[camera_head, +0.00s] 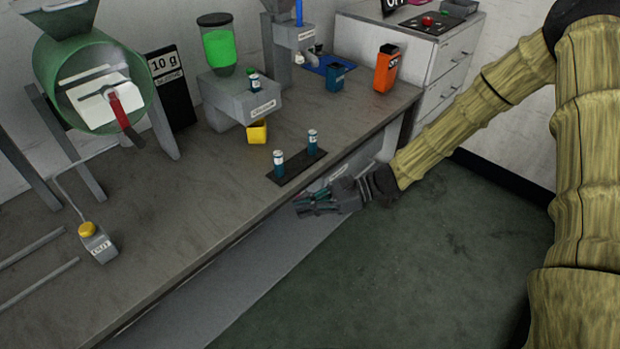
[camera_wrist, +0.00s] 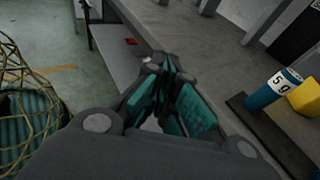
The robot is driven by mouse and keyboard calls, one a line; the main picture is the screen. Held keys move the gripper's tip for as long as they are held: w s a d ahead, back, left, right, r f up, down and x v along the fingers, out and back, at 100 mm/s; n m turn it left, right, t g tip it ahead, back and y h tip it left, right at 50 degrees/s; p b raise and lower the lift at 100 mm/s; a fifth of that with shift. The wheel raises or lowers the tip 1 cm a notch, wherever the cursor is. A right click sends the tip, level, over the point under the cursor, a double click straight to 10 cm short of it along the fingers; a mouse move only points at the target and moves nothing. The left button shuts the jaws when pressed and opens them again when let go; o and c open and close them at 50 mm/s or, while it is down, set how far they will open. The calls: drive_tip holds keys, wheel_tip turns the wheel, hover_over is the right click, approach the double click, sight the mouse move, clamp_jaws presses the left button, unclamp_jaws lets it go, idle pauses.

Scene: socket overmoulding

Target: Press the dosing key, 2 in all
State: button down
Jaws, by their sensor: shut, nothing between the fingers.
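A grey dispenser (camera_head: 232,103) with a green-filled clear hopper (camera_head: 219,46) stands at the back of the bench. A small green-and-white piece (camera_head: 254,80) sits on its top; I cannot tell whether this is the dosing key. Two teal cylinders with white labels, one left (camera_head: 278,163) and one right (camera_head: 312,142), stand on a black strip (camera_head: 296,170). My gripper (camera_head: 298,206) is shut and empty, by the bench's front edge, near the strip. Its fingers (camera_wrist: 170,66) show in the wrist view.
A "10 g" sign (camera_head: 165,66), a green drum (camera_head: 90,80) and a yellow button (camera_head: 87,229) are to the left. Blue (camera_head: 335,77) and orange (camera_head: 386,68) bins stand right. The front bench surface is mostly clear.

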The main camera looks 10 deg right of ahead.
drive_tip(key=s+d+f+n+g+h+b, duration=0.2)
drive_tip(key=s+f+n+h, duration=0.15)
drive_tip(key=s+f, duration=0.6)
drive_tip(key=s+d+f+n+g+h+b, duration=0.15)
drive_tip(key=s+f+h, duration=0.25)
drive_tip(key=s+f, duration=0.55)
drive_tip(key=s+d+f+n+t+h+b, duration=0.1)
drive_tip(key=s+d+f+n+h+b, duration=0.1)
drive_tip(key=s+d+f+n, duration=0.3)
drive_tip(key=s+d+f+n+t+h+b, duration=0.2)
drive_tip(key=s+d+f+n+h+b, duration=0.1)
drive_tip(key=s+f+n, duration=0.4)
drive_tip(key=shift+d+f+n+h, duration=0.4)
drive_tip(key=shift+d+f+h, duration=0.6)
drive_tip(key=shift+f, duration=0.9)
drive_tip(key=shift+a+h, duration=0.2)
drive_tip(key=shift+h, duration=0.05)
